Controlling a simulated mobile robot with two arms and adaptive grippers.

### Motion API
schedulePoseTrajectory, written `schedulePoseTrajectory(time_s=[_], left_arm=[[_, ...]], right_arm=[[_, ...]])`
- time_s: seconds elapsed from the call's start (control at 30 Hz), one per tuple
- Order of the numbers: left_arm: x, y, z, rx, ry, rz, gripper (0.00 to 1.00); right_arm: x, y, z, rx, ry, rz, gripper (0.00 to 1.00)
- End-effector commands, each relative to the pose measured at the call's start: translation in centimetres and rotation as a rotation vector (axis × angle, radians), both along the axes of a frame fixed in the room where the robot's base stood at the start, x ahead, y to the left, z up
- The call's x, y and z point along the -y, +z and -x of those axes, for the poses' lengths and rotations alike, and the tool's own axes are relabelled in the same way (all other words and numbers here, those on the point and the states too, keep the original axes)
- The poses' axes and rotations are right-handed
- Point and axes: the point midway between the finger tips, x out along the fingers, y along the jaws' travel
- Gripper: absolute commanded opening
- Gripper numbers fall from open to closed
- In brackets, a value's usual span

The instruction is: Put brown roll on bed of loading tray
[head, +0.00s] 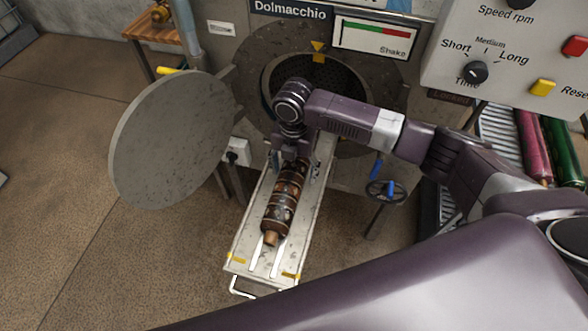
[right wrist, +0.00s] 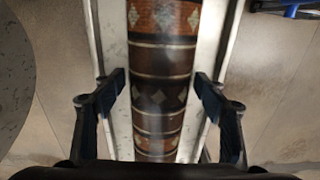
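The brown patterned roll (head: 283,205) lies lengthwise along the bed of the metal loading tray (head: 245,246), which extends from the round drum opening. Its near end shows a wooden core stub. My right gripper (head: 296,165) points down over the roll's far part. In the right wrist view the roll (right wrist: 162,62) runs between my right gripper's two fingers (right wrist: 160,88). The fingers are spread, one at each side, with a small gap seeming to show beside the roll. The roll's far end is hidden behind my gripper and arm. My left gripper is not in view.
The round door (head: 170,142) stands open at the left of the drum opening (head: 335,82). A handwheel (head: 382,191) stands right of the tray. Red (head: 532,146) and green (head: 562,152) rolls lie on a rack at the right. Floor left of the tray is clear.

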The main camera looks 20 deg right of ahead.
Motion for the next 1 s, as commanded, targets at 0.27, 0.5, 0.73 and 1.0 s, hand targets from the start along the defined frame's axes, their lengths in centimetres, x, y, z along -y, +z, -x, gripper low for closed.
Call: schedulePoseTrajectory(time_s=[0.27,0.5,0.73,1.0], left_arm=[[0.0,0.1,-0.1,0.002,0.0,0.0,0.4],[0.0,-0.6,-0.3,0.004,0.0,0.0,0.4],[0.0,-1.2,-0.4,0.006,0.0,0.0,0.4],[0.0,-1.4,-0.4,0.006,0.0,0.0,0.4]], right_arm=[[0.0,0.6,-0.1,0.002,0.001,-0.001,0.66],[-0.1,4.7,-0.2,0.005,0.001,-0.002,0.66],[0.0,9.5,-0.1,0.004,0.001,-0.001,0.66],[0.0,12.4,0.0,0.0,0.0,0.0,0.66]])
